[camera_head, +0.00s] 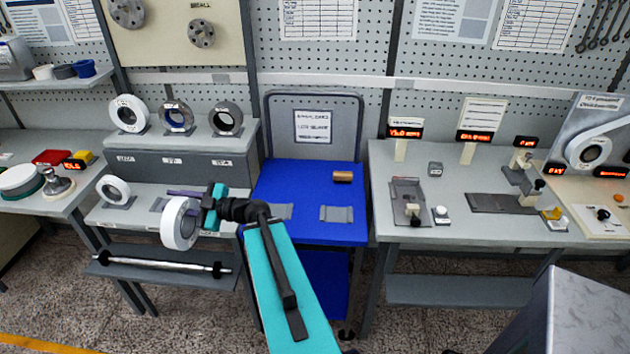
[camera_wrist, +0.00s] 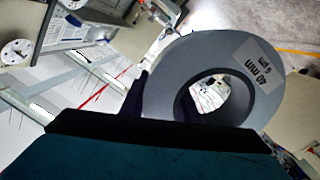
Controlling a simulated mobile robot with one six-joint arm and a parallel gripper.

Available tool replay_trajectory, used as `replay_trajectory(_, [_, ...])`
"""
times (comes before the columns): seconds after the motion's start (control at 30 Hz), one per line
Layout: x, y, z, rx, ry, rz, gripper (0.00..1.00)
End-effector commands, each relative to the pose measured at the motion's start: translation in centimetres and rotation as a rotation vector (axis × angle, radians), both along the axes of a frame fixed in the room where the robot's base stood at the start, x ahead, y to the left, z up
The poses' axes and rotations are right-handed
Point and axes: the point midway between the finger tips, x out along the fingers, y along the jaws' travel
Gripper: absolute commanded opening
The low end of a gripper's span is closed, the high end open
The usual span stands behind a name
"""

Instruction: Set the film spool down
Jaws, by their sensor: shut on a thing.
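The film spool (camera_head: 176,226) is a thick white ring with a dark core, held up in front of the grey rack at the left. It also shows in the wrist view (camera_wrist: 262,95), shaded grey, with a label reading "40 mm". My gripper (camera_head: 207,212) is shut on the spool's near side. One dark finger (camera_wrist: 137,95) shows beside the ring in the wrist view; the other finger is hidden. The spool appears clear of the surfaces around it. My arm covers part of the blue cart top.
The grey rack (camera_head: 190,165) bears several rolls on stands. A blue cart (camera_head: 300,180) holds a small brown cylinder (camera_head: 343,176) and two grey cradles. A metal bar (camera_head: 160,262) lies on the low shelf. Benches with displays (camera_head: 405,131) stand at the right.

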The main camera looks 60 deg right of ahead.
Motion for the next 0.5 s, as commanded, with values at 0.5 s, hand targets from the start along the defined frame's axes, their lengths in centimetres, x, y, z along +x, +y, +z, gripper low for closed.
replay_trajectory(0.5, [-7.5,-18.8,2.3,0.001,-0.003,-0.451,0.0])
